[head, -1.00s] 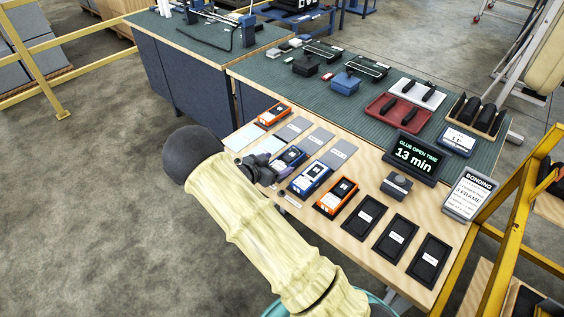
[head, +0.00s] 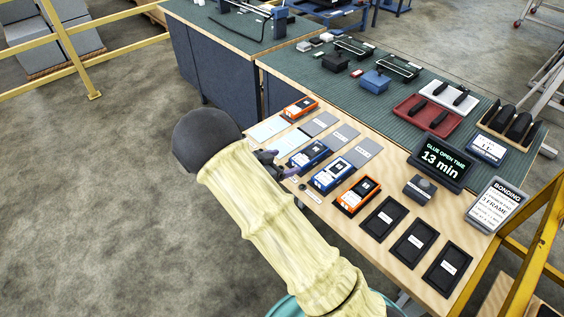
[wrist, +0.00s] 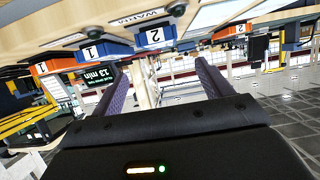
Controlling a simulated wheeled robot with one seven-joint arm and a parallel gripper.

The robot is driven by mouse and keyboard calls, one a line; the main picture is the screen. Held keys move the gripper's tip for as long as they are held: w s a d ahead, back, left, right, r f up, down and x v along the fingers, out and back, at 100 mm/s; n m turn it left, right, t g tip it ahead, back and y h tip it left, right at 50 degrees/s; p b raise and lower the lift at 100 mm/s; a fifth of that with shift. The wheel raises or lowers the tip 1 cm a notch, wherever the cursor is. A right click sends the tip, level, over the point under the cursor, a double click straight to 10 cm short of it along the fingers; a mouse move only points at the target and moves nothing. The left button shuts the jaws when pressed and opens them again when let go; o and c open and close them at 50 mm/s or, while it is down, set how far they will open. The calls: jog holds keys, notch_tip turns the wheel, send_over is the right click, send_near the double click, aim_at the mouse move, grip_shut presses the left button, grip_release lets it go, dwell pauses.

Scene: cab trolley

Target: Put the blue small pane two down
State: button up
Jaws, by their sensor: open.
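The blue small pane two (head: 308,156) lies on the wooden front strip of the bench, with a dark top. In the wrist view a blue block marked 2 (wrist: 155,37) shows upside down beyond the fingertips. My gripper (head: 274,164) is just left of this blue block in the head view. Its purple fingers (wrist: 168,72) are spread and nothing is between them. The other blue block (head: 332,176), marked 1 in the wrist view (wrist: 92,51), lies to its right. My arm hides part of the bench's near edge.
Orange blocks lie at the near right (head: 358,196) and the far end (head: 300,108). Several black trays (head: 414,239) line the right. A timer screen (head: 441,162) and bonding sign (head: 496,205) stand right. A yellow rail (head: 530,230) borders the bench.

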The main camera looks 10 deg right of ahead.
notch_tip(320, 180, up, 7)
jog(key=d+n+y, duration=0.2)
jog(key=n+y, duration=0.3)
jog(key=y, duration=0.4)
jog(key=s+d+r+n+g+y, duration=0.1)
jog(key=s+d+r+n+g, duration=0.1)
jog(key=s, duration=0.9)
jog(key=s+d+r+n+g+y, duration=0.1)
jog(key=s+d, duration=0.4)
jog(key=s, duration=0.7)
jog(key=r+n+g, duration=0.1)
jog(key=n+g, duration=0.1)
jog(key=shift+n, duration=0.4)
